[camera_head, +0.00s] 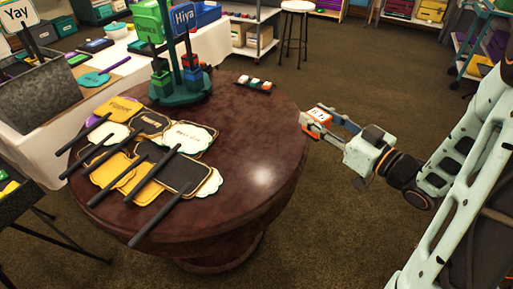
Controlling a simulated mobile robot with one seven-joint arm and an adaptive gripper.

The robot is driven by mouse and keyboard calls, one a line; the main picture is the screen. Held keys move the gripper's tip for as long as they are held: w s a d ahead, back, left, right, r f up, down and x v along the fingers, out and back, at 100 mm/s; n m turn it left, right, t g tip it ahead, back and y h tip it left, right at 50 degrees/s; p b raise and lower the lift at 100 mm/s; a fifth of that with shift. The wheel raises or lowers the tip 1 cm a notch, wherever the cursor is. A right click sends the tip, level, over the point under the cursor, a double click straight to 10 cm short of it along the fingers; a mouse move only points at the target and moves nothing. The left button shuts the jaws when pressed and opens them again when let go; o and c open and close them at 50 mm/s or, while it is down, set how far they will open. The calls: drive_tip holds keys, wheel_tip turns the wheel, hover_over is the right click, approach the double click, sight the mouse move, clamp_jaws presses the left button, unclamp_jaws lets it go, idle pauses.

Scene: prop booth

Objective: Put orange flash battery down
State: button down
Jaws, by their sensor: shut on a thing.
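My gripper (328,122) is at the right edge of the round brown table (262,178), in the camera_head view. It is shut on a small orange block with a white face carrying dark marks, the orange flash battery (315,119). The battery is at the gripper's tip, and the fingers partly hide it. I cannot tell whether it touches the table's rim or is held beside or above it.
Several sign paddles with dark handles (190,136) cover the table's left half. A green stand (180,91) with colored signs and a small dark strip with colored blocks (254,85) are at its back. The table's right front is clear. A stool (297,8) stands behind.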

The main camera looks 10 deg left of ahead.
drive_tip(key=shift+a+f, duration=0.3)
drive_tip(key=shift+f, duration=0.05)
drive_tip(key=w+a+f+b, duration=0.1)
drive_tip(key=w+a+f, duration=0.1)
drive_tip(key=a, duration=0.1)
drive_tip(key=w+a+f+b, duration=0.1)
drive_tip(key=w+a+f, duration=0.2)
drive_tip(key=w+a+f+b, duration=0.2)
drive_tip(key=w+a+f, duration=0.1)
drive_tip(key=shift+a+f, duration=0.25)
drive_tip(key=shift+a, duration=0.15)
drive_tip(key=f, duration=0.2)
drive_tip(key=f+b, duration=0.1)
drive_tip(key=f, duration=0.1)
drive_tip(key=shift+w+a, duration=0.3)
drive_tip(key=shift+w, duration=0.05)
drive_tip(key=shift+f+b, duration=0.2)
drive_tip(key=shift+b, duration=0.1)
drive_tip(key=c, duration=1.3)
unclamp_jaws()
drive_tip(key=shift+r, duration=0.1)
